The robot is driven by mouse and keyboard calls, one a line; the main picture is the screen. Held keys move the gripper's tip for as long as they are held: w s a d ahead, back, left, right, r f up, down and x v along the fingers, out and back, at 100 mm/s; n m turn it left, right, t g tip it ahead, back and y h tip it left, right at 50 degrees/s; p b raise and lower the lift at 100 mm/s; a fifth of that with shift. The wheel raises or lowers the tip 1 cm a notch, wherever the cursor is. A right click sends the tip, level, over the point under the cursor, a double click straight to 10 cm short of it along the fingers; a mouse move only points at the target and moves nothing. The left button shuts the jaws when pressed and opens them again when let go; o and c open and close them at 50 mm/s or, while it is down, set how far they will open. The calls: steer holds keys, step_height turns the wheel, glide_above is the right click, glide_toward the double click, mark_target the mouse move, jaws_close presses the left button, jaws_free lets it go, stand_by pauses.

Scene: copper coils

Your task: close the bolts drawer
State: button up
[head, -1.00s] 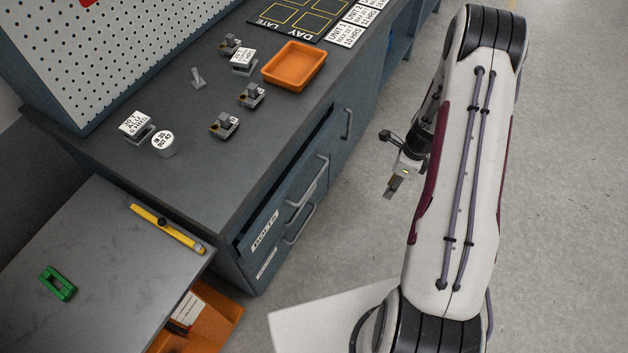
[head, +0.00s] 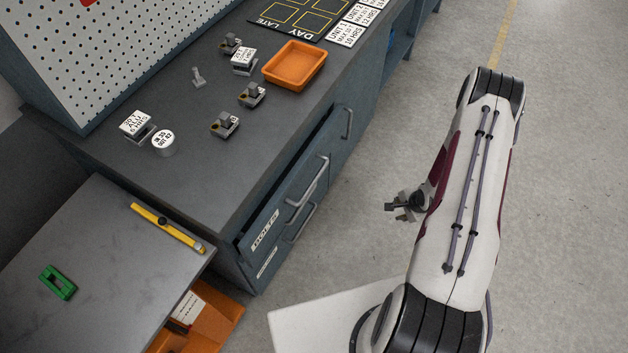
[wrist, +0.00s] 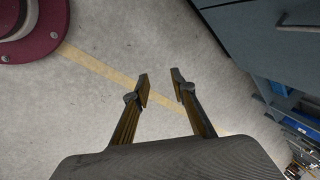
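The bolts drawer (head: 290,208) is in the bench front in the head view, its label near the left end and a bar handle (head: 308,183) on its front. Its front stands out from the bench, with a dark gap along the top, so it is partly open. My gripper (head: 401,207) is in the air to the right of the drawer, apart from it. In the wrist view my gripper (wrist: 160,88) has its two fingertips apart with only floor between them. A grey bench front with a handle (wrist: 297,28) shows at upper right there; which drawer it is I cannot tell.
A second labelled drawer (head: 270,259) with its own handle sits below. The bench top (head: 205,190) holds an orange tray (head: 294,65) and several small clamped parts. A side table (head: 95,255) holds a yellow level and a green part. Floor between arm and bench is clear.

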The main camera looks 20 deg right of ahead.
steer(key=w+a+n+t+y, duration=0.3)
steer(key=a, duration=0.4)
steer(key=n+t+y, duration=0.4)
steer(key=n+y, duration=0.1)
steer(key=y, duration=0.3)
glide_toward(314, 180)
steer(key=shift+w+a+f, duration=0.55)
steer(key=shift+w+a, duration=0.2)
steer(key=shift+w+a, duration=0.1)
steer(key=shift+x, duration=3.8)
jaws_close()
